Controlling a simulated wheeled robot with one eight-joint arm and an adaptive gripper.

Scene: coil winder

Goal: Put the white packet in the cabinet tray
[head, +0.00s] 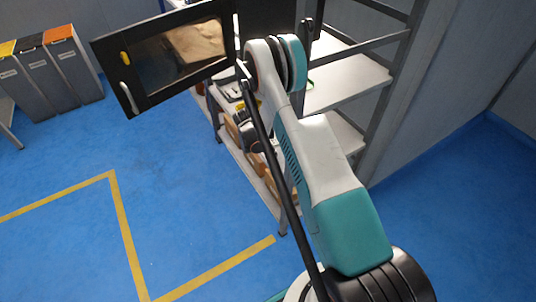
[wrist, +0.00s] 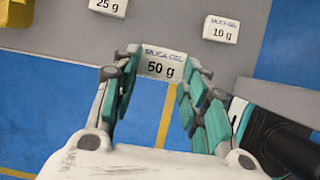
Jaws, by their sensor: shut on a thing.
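The white packet (wrist: 161,66), marked "SILICA GEL 50 g", is between my fingertips in the wrist view. My gripper (wrist: 163,70) is shut on it, with a finger on each side. The packet shows against the front edge of a grey surface; I cannot tell whether it touches it. In the head view, a black-framed cabinet door (head: 165,58) with a window stands open at the top, beside the dark cabinet body (head: 266,18). The cabinet tray cannot be made out. My arm hides the packet in the head view.
A 25 g packet (wrist: 109,7) and a 10 g packet (wrist: 221,29) lie on the grey surface (wrist: 185,20). A yellow object (wrist: 15,12) is at its left corner. A metal rack (head: 345,82) stands right of the cabinet. The blue floor (head: 75,220) at left is clear.

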